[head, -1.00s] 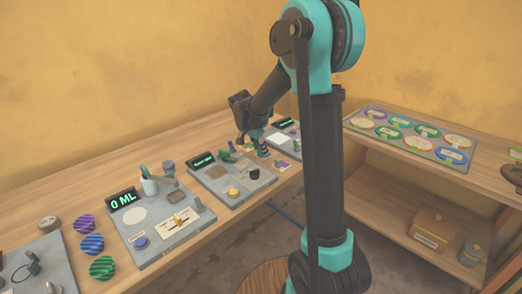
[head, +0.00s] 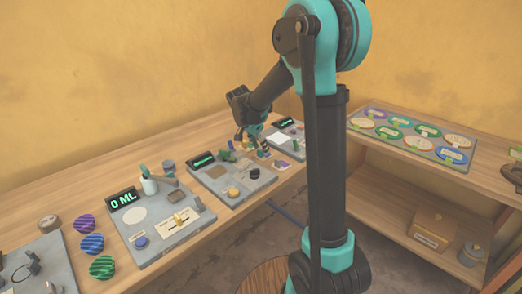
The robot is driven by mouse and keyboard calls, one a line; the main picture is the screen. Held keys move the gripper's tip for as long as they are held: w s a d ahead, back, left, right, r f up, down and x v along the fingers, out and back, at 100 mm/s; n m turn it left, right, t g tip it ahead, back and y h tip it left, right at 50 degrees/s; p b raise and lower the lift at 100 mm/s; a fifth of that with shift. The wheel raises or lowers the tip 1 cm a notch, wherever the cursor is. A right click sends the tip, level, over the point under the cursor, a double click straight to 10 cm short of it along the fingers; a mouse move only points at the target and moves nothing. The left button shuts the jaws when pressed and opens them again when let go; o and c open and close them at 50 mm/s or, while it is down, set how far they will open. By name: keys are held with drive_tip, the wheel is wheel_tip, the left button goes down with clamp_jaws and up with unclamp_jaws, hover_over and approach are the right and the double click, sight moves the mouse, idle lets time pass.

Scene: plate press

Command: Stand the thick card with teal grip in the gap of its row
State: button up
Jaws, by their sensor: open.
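My gripper (head: 263,152) points down over the far end of the bench, between the middle grey station (head: 232,180) and the far station (head: 285,135). Its fingers are open, and I cannot make out anything between them. I cannot pick out the thick card with teal grip or the gap of its row at this size. Small green parts (head: 228,155) stand just left of my gripper, at the back of the middle station. My arm and gripper hide part of that area.
A station with a "0 ML" display (head: 123,199) stands nearer on the bench, beside several striped round pieces (head: 92,244). At right, a shelf unit carries a board of coloured ovals (head: 412,134) on top and a cardboard box (head: 432,228) below. Bare bench runs along the wall.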

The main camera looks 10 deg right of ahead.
drive_tip(key=v, duration=1)
drive_tip(key=shift+r, duration=0.2)
